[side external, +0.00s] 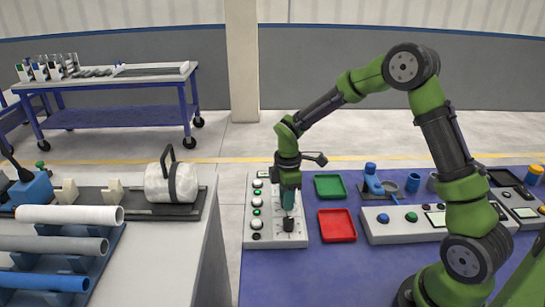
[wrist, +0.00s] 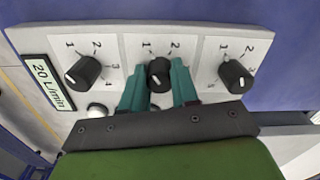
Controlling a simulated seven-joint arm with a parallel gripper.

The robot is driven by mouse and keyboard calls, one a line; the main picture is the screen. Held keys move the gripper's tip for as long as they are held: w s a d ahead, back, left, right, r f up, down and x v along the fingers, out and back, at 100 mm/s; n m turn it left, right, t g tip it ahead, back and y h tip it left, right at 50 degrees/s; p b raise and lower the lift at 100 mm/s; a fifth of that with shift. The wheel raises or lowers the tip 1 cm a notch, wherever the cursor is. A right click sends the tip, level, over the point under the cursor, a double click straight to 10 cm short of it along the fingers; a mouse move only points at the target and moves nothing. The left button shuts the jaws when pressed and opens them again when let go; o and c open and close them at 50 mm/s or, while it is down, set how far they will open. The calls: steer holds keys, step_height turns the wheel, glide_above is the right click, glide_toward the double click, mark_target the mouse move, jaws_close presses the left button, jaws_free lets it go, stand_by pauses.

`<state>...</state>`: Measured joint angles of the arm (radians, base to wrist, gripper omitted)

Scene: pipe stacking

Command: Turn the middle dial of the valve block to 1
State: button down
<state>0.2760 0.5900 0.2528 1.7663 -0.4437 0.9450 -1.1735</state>
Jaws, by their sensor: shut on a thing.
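The valve block (wrist: 205,85) is a pale panel with three black dials in the wrist view; it also shows in the side view (side external: 262,236). The middle dial (wrist: 159,75) sits between the two teal fingers of my gripper (wrist: 159,66), which are shut on its sides. Numbers 1 and 2 are printed above it; the fingers hide the other markings. Its exact pointer direction is hard to read. The left dial (wrist: 83,71) and right dial (wrist: 236,77) stand free on either side. In the side view my gripper (side external: 289,208) points down over the block.
A "20 L/min" label (wrist: 49,83) and a white round button (wrist: 97,110) lie near the left dial. A green tray (side external: 330,186) and a red tray (side external: 337,225) lie right of the block. A grey bench with pipes (side external: 70,216) stands left, across a gap.

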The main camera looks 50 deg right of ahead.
steer(key=shift+r, duration=0.1)
steer(key=c, duration=0.8)
jaws_free()
steer(key=shift+c, duration=0.2)
step_height(320, 180, up, 17)
steer(key=s+a+r+m+t+y, duration=0.1)
steer(key=s+a+r+m+t, duration=0.1)
steer(key=s+m, duration=0.5)
steer(key=s+a+r+m+t+y, duration=0.1)
steer(key=s+a+m+t, duration=0.3)
steer(key=s+m, duration=0.4)
steer(key=s+r+t, duration=0.1)
steer(key=s, duration=0.3)
steer(key=shift+s+a, duration=0.3)
steer(key=shift+a, duration=0.1)
